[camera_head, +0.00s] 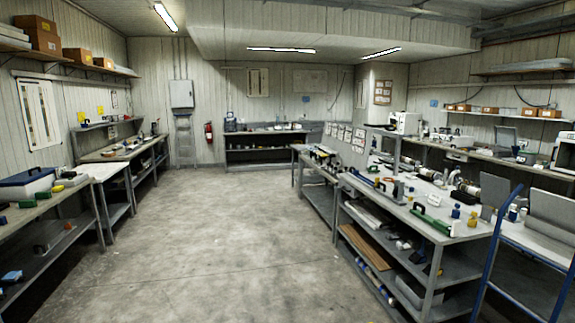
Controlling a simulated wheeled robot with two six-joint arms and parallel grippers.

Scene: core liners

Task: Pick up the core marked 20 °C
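No marking of 20 °C is readable from here, and I cannot tell which thing is that core. Several small cylindrical things, some pale and some dark, lie on the right-hand workbench (372,190); one dark-and-pale cylinder (466,193) is near its right part. They are too small to identify as cores. Neither of my grippers is in view.
The concrete floor (225,225) is clear through the middle. A bench (45,203) with a blue-lidded box (27,182) stands left. A blue tubular frame (487,262) stands at the front right. A far bench (262,131) and red extinguisher (209,133) are at the back.

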